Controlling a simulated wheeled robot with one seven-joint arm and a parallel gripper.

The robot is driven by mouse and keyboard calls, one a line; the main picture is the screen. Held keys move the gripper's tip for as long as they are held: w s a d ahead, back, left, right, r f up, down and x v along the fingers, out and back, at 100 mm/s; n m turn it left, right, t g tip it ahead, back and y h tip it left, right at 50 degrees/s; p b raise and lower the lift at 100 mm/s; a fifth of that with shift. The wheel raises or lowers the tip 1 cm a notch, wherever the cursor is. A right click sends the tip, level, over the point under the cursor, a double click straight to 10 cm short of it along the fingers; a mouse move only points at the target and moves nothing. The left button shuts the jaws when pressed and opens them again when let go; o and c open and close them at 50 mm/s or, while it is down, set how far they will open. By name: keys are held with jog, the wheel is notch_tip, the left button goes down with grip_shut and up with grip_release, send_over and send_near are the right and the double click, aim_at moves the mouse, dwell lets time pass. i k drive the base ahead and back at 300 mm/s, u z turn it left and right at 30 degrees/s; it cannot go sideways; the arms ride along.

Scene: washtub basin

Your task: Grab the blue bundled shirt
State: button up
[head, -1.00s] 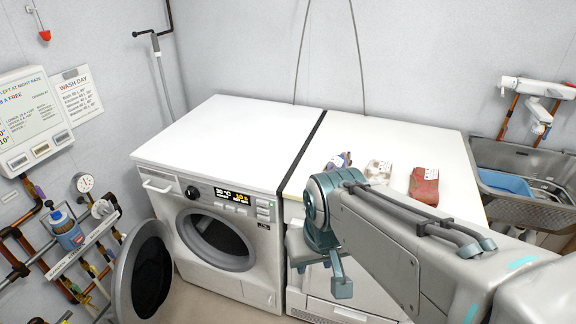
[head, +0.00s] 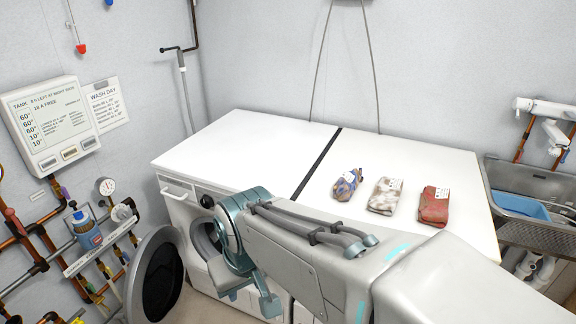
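The blue bundled shirt (head: 346,184), blue with pale and brownish patches, lies on the white top of the right-hand machine (head: 318,201), left-most of three bundles in a row. My arm reaches in from the lower right, and its end, with my gripper, is in front of the machines, below and left of the blue bundle and apart from it. The fingertips cannot be made out clearly, so I cannot tell whether they are open or shut.
A whitish-brown bundle (head: 385,195) and a red bundle (head: 434,206) lie to the right of the blue one. A washing machine door (head: 160,275) stands open at lower left. A metal sink (head: 530,190) with a blue basin (head: 522,207) is at right. The left machine top (head: 235,150) is clear.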

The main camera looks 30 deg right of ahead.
aim_at(343, 190)
jog(key=z, duration=0.15)
jog(key=i, duration=0.6)
jog(key=z, duration=0.9)
jog(key=i, duration=0.35)
jog(key=z, duration=0.3)
